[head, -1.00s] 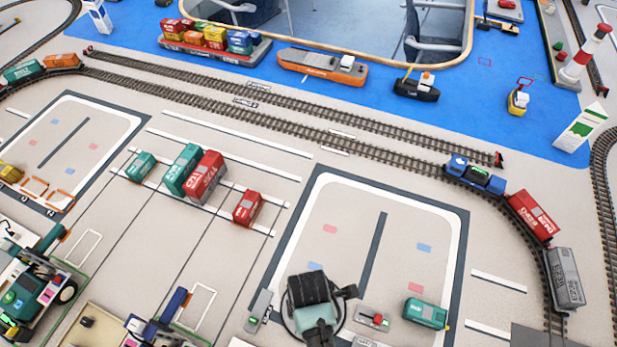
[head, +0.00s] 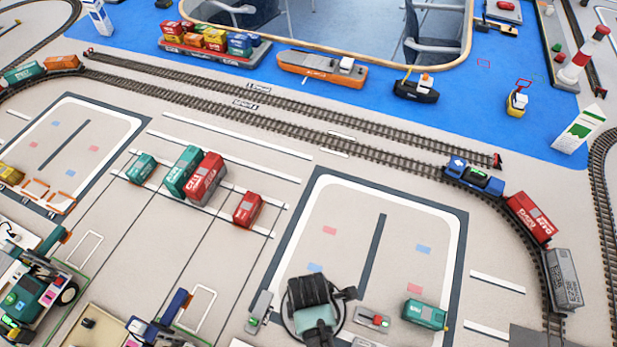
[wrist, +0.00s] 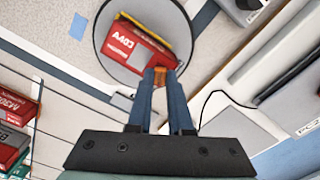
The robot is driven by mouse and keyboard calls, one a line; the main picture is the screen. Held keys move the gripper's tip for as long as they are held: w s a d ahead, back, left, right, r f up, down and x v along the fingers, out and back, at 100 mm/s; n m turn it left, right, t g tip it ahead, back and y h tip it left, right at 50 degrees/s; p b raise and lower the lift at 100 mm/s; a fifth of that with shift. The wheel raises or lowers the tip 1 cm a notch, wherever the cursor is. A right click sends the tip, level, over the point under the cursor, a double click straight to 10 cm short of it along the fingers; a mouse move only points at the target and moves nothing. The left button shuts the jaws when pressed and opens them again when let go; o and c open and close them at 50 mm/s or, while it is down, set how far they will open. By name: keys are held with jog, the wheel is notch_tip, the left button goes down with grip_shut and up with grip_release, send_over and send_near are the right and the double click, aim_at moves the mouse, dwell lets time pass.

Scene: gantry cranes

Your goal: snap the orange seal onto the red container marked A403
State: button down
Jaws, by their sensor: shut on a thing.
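The red container marked A403 (wrist: 128,47) lies on a round grey disc with a dark rim in the wrist view. A yellow strip shows along its upper right edge. My gripper (wrist: 161,78) is shut on the small orange seal (wrist: 160,75). The seal is at the container's lower right end in the picture; I cannot tell whether it touches or is fastened. In the head view my gripper (head: 314,318) is over the dark ring in the lower middle, and it hides the container and seal there.
A small grey box with a red part and a green light (head: 372,318) stands right of the ring. A teal container (head: 425,314) stands farther right. Another grey device (head: 258,313) stands to the left. Red and teal containers (head: 205,178) stand in the marked lanes.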

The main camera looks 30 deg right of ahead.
jog(key=shift+f, duration=0.25)
dwell(0.8)
jog(key=shift+c, duration=1.4)
grip_release()
jog(key=shift+r+p, duration=3.55)
jog(key=shift+p, duration=0.05)
